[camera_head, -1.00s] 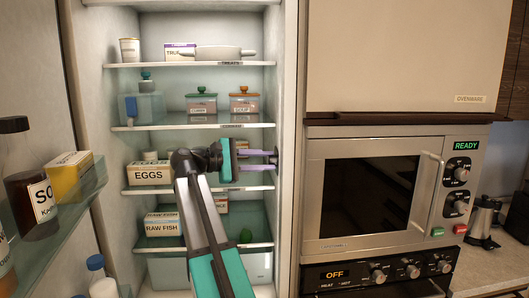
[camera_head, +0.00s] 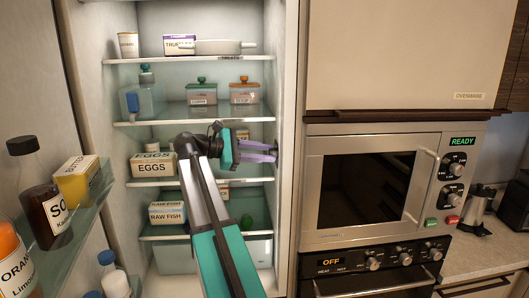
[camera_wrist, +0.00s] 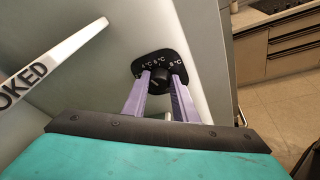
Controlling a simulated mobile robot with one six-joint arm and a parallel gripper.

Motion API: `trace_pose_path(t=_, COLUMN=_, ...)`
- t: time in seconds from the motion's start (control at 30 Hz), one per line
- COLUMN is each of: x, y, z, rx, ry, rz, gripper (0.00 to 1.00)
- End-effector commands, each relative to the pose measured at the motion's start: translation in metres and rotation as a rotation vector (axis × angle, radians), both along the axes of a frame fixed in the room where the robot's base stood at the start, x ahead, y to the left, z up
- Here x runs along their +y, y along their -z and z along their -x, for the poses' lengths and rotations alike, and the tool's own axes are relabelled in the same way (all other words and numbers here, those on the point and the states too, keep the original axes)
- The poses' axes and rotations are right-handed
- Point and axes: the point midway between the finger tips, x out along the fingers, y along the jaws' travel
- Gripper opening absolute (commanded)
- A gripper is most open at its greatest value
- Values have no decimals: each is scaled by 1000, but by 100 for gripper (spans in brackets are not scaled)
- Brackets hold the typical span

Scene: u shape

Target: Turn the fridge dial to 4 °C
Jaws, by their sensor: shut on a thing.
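The fridge dial (camera_wrist: 159,80) is a black knob on a dark plate on the fridge's right inner wall. White marks on the plate read 4 °C, 6 °C and 8 °C; others are covered or too small to read. My gripper (camera_wrist: 161,76) has its two purple fingers on either side of the knob, shut on it. In the head view my gripper (camera_head: 274,152) reaches across to the right wall, and the knob is hidden at its fingertips. I cannot clearly tell which mark the knob points to.
The fridge shelves hold an eggs box (camera_head: 152,167), a raw fish box (camera_head: 168,215) and lidded jars. A shelf edge with a label (camera_wrist: 45,70) lies left of the dial. The door rack (camera_head: 75,215) with bottles stands at left, a microwave (camera_head: 375,190) at right.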

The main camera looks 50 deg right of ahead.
Motion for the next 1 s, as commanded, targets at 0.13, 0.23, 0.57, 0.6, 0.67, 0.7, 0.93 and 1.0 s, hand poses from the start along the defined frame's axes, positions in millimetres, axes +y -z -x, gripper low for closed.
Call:
trace_pose_path(t=0.13, x=0, y=0, z=0, rx=0, ry=1, rz=0, gripper=3)
trace_pose_path(t=0.23, x=0, y=0, z=0, rx=0, ry=1, rz=0, gripper=3)
trace_pose_path(t=0.57, x=0, y=0, z=0, rx=-1, ry=0, rz=0, gripper=44)
trace_pose_path(t=0.6, x=0, y=0, z=0, rx=-1, ry=0, rz=0, gripper=44)
trace_pose_path(t=0.67, x=0, y=0, z=0, rx=-1, ry=0, rz=0, gripper=44)
trace_pose_path(t=0.7, x=1, y=0, z=0, rx=-1, ry=0, rz=0, gripper=44)
trace_pose_path(t=0.93, x=12, y=-1, z=-8, rx=-1, ry=-2, rz=1, gripper=44)
trace_pose_path(t=1.0, x=19, y=-3, z=-11, rx=-1, ry=-2, rz=1, gripper=44)
